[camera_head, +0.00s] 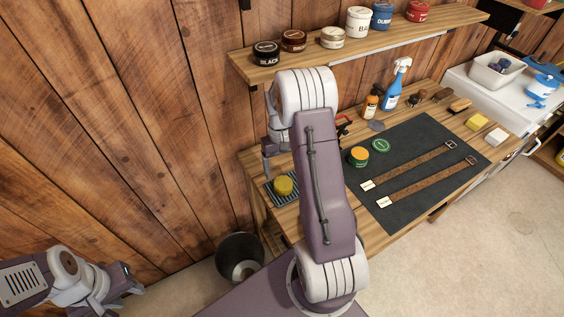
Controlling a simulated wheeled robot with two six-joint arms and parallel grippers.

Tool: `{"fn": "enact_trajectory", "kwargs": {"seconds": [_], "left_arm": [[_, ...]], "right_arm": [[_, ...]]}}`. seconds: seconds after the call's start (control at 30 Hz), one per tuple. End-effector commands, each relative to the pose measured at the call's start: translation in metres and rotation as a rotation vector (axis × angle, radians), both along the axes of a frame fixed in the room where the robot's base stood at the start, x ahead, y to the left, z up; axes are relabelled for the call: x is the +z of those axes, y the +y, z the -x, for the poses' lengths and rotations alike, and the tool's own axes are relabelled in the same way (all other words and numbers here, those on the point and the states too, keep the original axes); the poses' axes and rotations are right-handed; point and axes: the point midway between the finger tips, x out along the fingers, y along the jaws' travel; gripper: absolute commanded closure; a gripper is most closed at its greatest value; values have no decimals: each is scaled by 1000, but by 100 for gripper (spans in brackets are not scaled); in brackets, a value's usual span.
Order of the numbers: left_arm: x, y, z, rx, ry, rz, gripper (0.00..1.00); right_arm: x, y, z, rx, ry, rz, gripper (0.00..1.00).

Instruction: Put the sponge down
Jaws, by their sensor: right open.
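A round yellow sponge (284,186) rests on a small dark striped mat (273,196) at the left end of the wooden bench. My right gripper (268,165) points down just above and to the left of the sponge. It is open and looks apart from the sponge; part of it is hidden behind my own arm. My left gripper (128,280) is at the lower left, away from the bench, with nothing visible in it. Its jaw opening is unclear.
A dark mat (410,205) holds two leather straps and an open tin (358,156) with its green lid. Bottles, brushes and blocks line the bench. A shelf (400,40) with jars hangs above. A bin (240,257) stands on the floor.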

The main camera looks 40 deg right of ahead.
Motion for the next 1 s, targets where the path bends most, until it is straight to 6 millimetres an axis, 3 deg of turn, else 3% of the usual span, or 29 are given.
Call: {"fn": "enact_trajectory", "kwargs": {"seconds": [0.2, 0.43, 0.47, 0.57, 0.6, 0.73, 0.87, 1.0], "left_arm": [[-2, 0, 0, 0, 0, 0, 64], [-2, 0, 0, 0, 0, 0, 64], [-2, 0, 0, 0, 0, 0, 64], [-2, 0, 0, 0, 0, 0, 64], [-2, 0, 0, 0, 0, 0, 64], [-2, 0, 0, 0, 0, 0, 64], [-2, 0, 0, 0, 0, 0, 64], [-2, 0, 0, 0, 0, 0, 64]], "right_arm": [[37, -1, -5, 0, -1, 0, 18], [45, 4, -4, 7, -4, 1, 18], [46, 10, -2, 16, -10, 3, 18], [52, 54, 14, 75, -55, 13, 18], [54, 75, 26, 104, -82, 17, 18], [52, 129, 72, 182, -163, 22, 18], [47, 154, 108, 227, -212, 19, 18], [45, 160, 120, 239, -228, 18, 18]]}}
